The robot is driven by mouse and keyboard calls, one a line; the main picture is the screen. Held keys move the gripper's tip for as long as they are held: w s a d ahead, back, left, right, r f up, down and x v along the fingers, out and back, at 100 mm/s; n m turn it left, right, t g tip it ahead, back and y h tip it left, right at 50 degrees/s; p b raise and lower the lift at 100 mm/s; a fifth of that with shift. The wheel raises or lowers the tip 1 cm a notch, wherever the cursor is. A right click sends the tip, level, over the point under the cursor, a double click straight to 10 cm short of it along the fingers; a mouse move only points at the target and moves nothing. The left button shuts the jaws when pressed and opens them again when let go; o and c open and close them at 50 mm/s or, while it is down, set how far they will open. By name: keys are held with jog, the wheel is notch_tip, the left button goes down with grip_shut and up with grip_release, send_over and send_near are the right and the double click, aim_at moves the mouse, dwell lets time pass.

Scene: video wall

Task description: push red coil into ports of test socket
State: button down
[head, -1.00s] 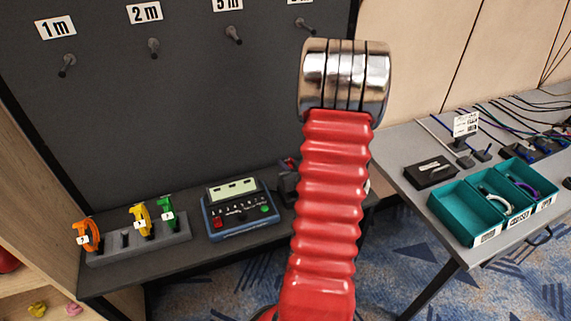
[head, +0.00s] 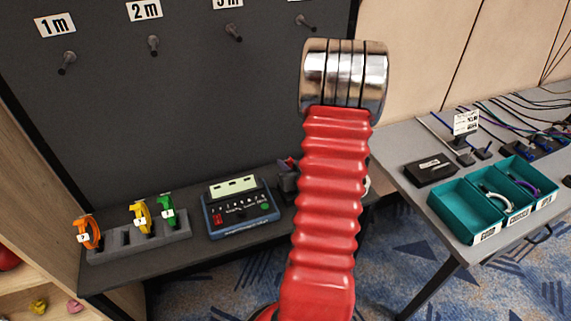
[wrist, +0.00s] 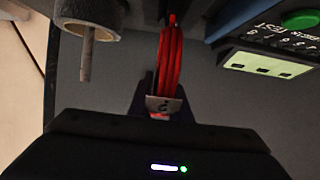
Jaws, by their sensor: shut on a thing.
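The red coil (wrist: 171,58) is seen edge-on in the wrist view, with a small white tag (wrist: 163,104) at its near end. My gripper (wrist: 160,98) is shut on that end. In the head view my gripper (head: 287,180) shows only in part beside my red arm, just right of the tester, with a bit of red at it. The test socket (head: 240,209) is a blue-grey box with a pale display and red and green buttons. Its display side (wrist: 285,45) is at the upper right of the wrist view.
A grey rack (head: 140,245) holds orange, yellow and green coils left of the tester. A dark pegboard (head: 190,110) with labelled pegs stands behind. A side table (head: 420,150) with teal bins (head: 470,208) is at the right. A grey peg (wrist: 86,55) shows in the wrist view.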

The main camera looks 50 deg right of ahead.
jog(key=shift+f, duration=0.1)
dwell(0.3)
jog(key=c, duration=1.5)
grip_release()
jog(key=shift+c, duration=0.2)
